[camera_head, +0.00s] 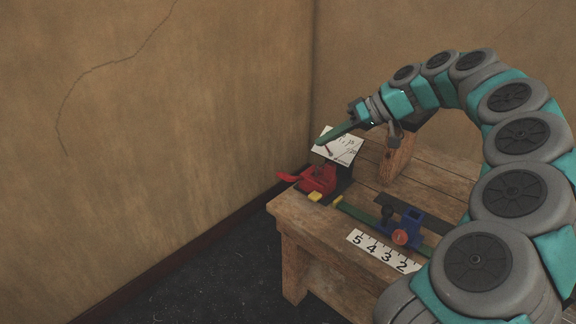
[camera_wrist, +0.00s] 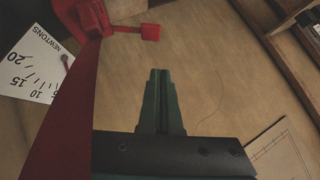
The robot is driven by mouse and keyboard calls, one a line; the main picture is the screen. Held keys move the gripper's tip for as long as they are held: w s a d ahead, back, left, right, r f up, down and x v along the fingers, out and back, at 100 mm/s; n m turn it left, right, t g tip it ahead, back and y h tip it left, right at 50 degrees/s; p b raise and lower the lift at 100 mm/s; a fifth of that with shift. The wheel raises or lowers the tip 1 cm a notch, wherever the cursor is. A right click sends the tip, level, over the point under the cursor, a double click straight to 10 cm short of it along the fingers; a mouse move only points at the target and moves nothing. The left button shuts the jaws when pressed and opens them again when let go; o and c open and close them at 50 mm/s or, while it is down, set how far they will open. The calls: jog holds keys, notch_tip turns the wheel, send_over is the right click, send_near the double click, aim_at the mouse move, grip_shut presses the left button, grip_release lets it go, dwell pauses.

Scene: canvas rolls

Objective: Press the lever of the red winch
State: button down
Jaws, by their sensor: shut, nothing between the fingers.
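The red winch (camera_head: 318,180) is fixed at the far left end of the wooden bench. A red lever (camera_head: 288,177) sticks out from its left side, past the bench edge. My gripper (camera_head: 318,148) is shut and empty, its green fingers pointing down-left above the winch, apart from it. In the wrist view, the shut fingers (camera_wrist: 160,75) point up the picture. The red winch (camera_wrist: 85,20) is at the upper left there, with a small red arm and block (camera_wrist: 150,32). A long dark red bar (camera_wrist: 65,120) runs down the left; I cannot tell which part is the lever.
A white newton dial (camera_head: 342,144) stands behind the winch, close to my fingers. A wooden post (camera_head: 397,160) rises from the bench (camera_head: 300,215). A blue clamp (camera_head: 408,222) with a red knob and a numbered strip (camera_head: 380,250) lie nearer. Walls close in at left and behind.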

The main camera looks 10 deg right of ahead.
jog(key=shift+w+d+f, duration=0.1)
jog(key=shift+w+d, duration=0.15)
jog(key=shift+d, duration=0.3)
jog(key=shift+w+d, duration=0.25)
jog(key=shift+d, duration=0.25)
jog(key=p, duration=0.1)
send_near(285, 174)
jog(key=w+a, duration=0.2)
jog(key=w, duration=0.1)
jog(key=shift+s+a+f, duration=0.1)
jog(key=shift+a+f, duration=0.3)
jog(key=shift+f, duration=0.25)
jog(key=shift+s+a+f, duration=0.1)
jog(key=shift+a+f, duration=0.25)
jog(key=shift+f, duration=0.3)
jog(key=shift+s+a+f, duration=0.1)
jog(key=shift+a+f, duration=0.3)
jog(key=shift+f, duration=0.25)
jog(key=shift+f, duration=0.1)
